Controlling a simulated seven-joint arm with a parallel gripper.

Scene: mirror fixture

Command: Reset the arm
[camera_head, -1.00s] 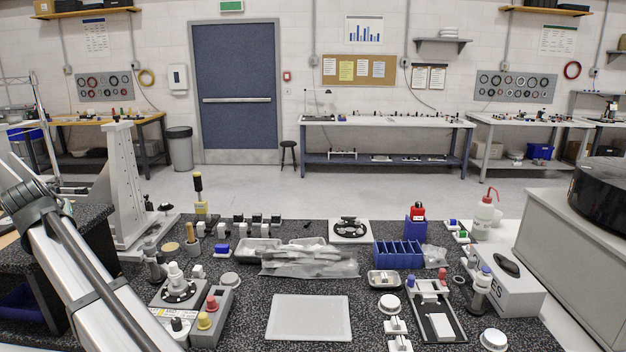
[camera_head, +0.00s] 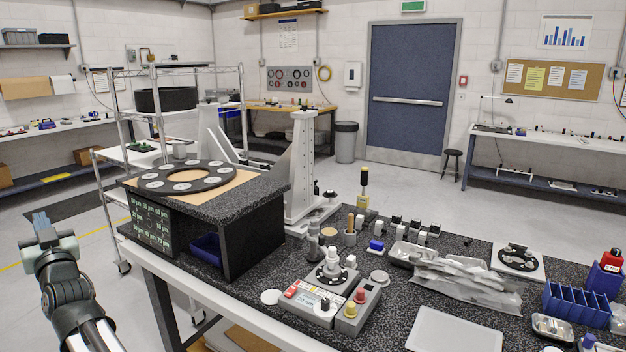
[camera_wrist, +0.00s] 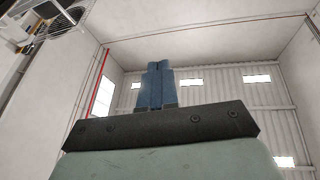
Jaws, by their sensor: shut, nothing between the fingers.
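My gripper (camera_head: 41,219) is at the lower left of the head view, raised in the air left of the bench and pointing upward. Its blue fingers are shut together with nothing between them. In the wrist view the fingers (camera_wrist: 158,85) stand side by side and touching, in front of the white wall and ceiling. The gripper is apart from the bench and everything on it.
A black box-shaped stand with a round black fixture plate (camera_head: 187,178) is at the bench's left end. A wire rack (camera_head: 165,100) stands behind it. The speckled bench top (camera_head: 390,305) holds trays, bags and small parts. Open floor (camera_head: 30,205) surrounds my gripper.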

